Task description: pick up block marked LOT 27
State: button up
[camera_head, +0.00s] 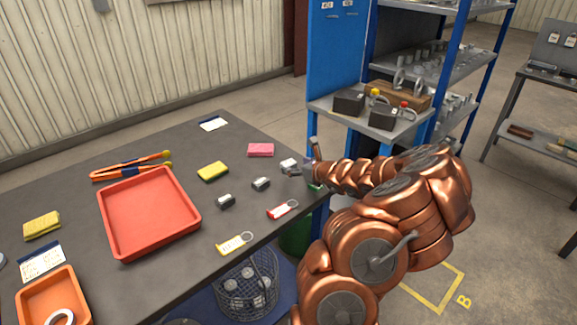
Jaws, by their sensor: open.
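Several small grey metal blocks lie on the dark table. One block (225,201) is right of the red tray, another block (261,184) is further right, and a third block (289,166) is near the right edge. Their markings are too small to read, so I cannot tell which is LOT 27. My gripper (308,162) is open at the table's right edge, just right of the third block. The arm reaches in from the right. I cannot tell whether the fingers touch anything, and part of the gripper is hard to make out.
The table (80,175) holds a red tray (150,213), an orange tray (57,300), a yellow sponge (212,171), a pink pad (260,150), a red tag (282,209) and a yellow tag (235,243). A blue shelf rack (335,55) stands behind my arm. A wire basket (247,288) is below.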

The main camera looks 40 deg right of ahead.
aim_at(290, 163)
jog(key=shift+p+x, duration=0.75)
jog(key=shift+x, duration=1.9)
jog(key=shift+d, duration=0.1)
jog(key=shift+c, duration=0.3)
jog(key=c, duration=1.5)
